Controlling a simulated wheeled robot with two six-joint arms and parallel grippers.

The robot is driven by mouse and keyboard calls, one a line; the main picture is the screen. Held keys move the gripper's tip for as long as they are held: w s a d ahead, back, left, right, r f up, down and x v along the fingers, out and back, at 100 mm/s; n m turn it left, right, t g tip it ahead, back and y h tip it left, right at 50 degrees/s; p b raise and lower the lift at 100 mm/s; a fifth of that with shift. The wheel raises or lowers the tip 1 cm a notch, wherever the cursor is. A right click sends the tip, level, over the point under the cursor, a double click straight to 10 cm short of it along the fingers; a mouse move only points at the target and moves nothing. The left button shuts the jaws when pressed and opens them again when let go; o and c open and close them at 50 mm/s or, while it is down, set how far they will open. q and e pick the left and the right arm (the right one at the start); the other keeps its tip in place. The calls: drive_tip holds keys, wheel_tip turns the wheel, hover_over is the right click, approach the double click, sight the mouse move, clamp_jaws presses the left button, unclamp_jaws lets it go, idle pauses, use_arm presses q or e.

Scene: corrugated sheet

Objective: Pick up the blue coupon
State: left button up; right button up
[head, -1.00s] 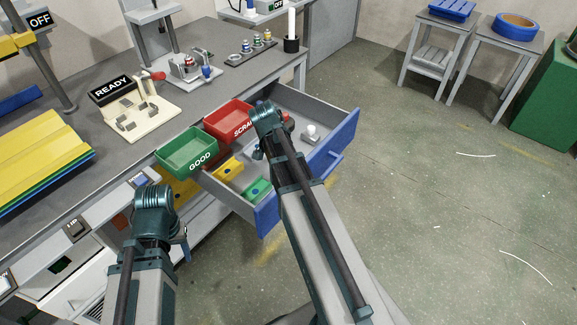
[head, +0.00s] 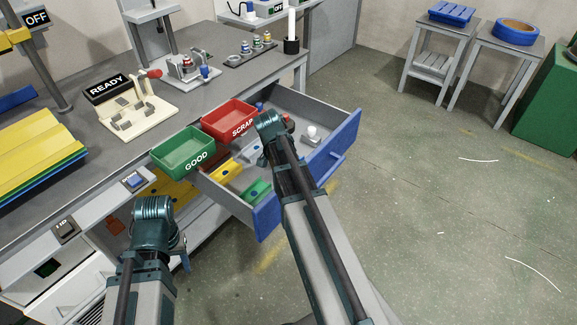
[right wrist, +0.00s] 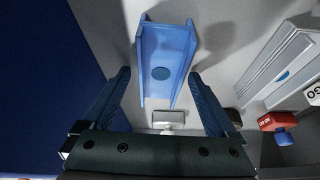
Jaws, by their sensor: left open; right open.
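My right gripper (right wrist: 158,76) is open. Its two fingers stand on either side of the coupon's near end, with gaps on both sides and nothing held. In the head view my right arm reaches over the open drawer and hides most of its gripper. My left gripper (head: 184,252) is in front of the bench, left of the drawer, its fingers largely hidden by its wrist.
The open drawer (head: 335,143) also holds a yellow coupon (head: 225,172) and a green coupon (head: 257,190). The green GOOD bin (head: 182,150) and red SCRAP bin (head: 230,120) stand beside it. A blue wall (right wrist: 45,75) rises left of my right gripper.

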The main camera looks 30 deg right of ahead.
drive_tip(key=shift+f, duration=0.15)
clamp_jaws()
idle(0.5)
